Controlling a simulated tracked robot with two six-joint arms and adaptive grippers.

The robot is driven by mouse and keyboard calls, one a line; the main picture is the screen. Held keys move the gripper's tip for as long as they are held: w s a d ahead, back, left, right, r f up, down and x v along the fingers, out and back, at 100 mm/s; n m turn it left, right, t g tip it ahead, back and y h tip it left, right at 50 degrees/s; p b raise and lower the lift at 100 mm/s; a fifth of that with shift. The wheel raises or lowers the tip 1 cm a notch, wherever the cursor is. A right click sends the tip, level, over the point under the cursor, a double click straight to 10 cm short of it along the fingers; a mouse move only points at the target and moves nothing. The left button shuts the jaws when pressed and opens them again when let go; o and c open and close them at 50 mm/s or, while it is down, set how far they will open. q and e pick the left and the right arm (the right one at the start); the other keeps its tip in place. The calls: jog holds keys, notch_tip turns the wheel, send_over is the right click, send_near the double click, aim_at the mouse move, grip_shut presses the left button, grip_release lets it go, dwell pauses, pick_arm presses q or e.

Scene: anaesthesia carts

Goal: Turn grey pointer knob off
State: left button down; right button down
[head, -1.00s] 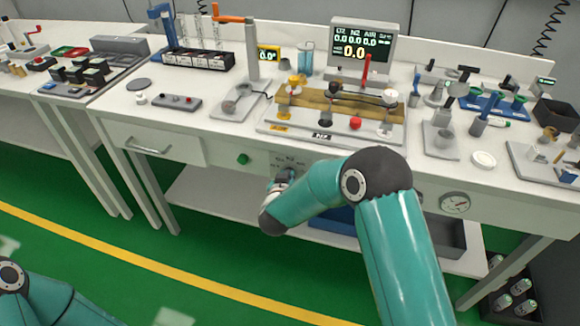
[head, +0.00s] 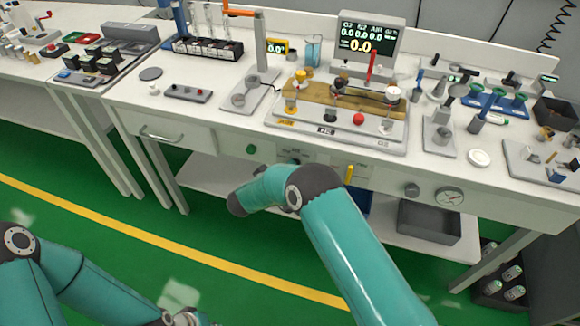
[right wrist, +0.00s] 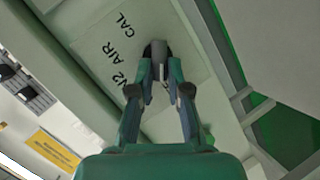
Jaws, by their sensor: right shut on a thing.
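The grey pointer knob (right wrist: 157,50) shows in the right wrist view on a pale front panel, beside the printed words N2, AIR and CAL. My right gripper (right wrist: 160,88) is shut on it, with one finger on each side. The fingers partly cover the knob, so I cannot tell its exact pointing direction. In the head view the dark knob (head: 294,161) is a small shape on the bench front, just above my right arm; my right gripper is hidden there.
A green button (head: 251,149) is left of the knob on the bench front. A yellow lever (head: 349,174), a grey knob (head: 411,190) and a round gauge (head: 450,197) are to its right. A grey bin (head: 430,222) stands on the shelf below.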

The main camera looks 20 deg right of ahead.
jog(key=shift+a+f+n+g+h+b, duration=0.15)
jog(key=shift+f+n+h+b, duration=0.2)
jog(key=shift+n+h+b, duration=0.35)
jog(key=shift+a+f+n+g+h+b, duration=0.15)
jog(key=shift+f+n+h+b, duration=0.2)
jog(key=shift+n, duration=0.55)
jog(key=c, duration=1.1)
grip_release()
jog(key=shift+c, duration=0.2)
jog(key=shift+r, duration=0.2)
jog(key=v, duration=1.1)
jog(key=shift+s+a, duration=0.2)
jog(key=shift+a, duration=0.2)
